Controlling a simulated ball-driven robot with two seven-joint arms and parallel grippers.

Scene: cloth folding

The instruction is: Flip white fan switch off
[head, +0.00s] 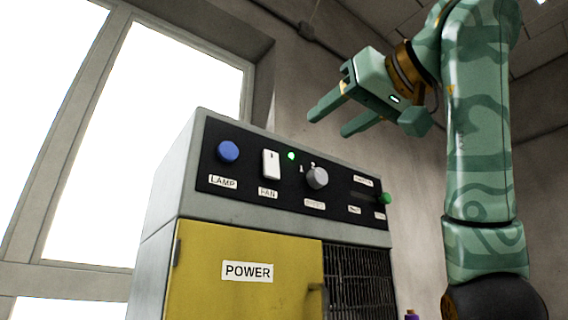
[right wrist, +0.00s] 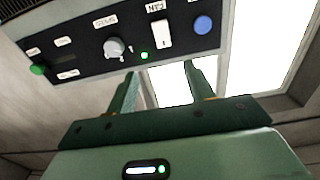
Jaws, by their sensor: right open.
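The white fan switch (head: 271,164) is a rocker on the black panel of a grey cabinet, above a label reading FAN. A small green light (head: 291,155) glows just to its right. The switch also shows in the right wrist view (right wrist: 161,35), beyond the fingers. My right gripper (head: 328,122) is open and empty, above and to the right of the switch in the head view, apart from the panel. Its two fingers also show in the right wrist view (right wrist: 160,80). My left gripper is not in view.
On the panel are a blue LAMP button (head: 228,151), a grey knob (head: 317,177) and a green-tipped slider (head: 385,198). Below are a yellow POWER door (head: 205,255) with a handle and a dark grille (head: 358,280). A window stands at left. The air before the panel looks free.

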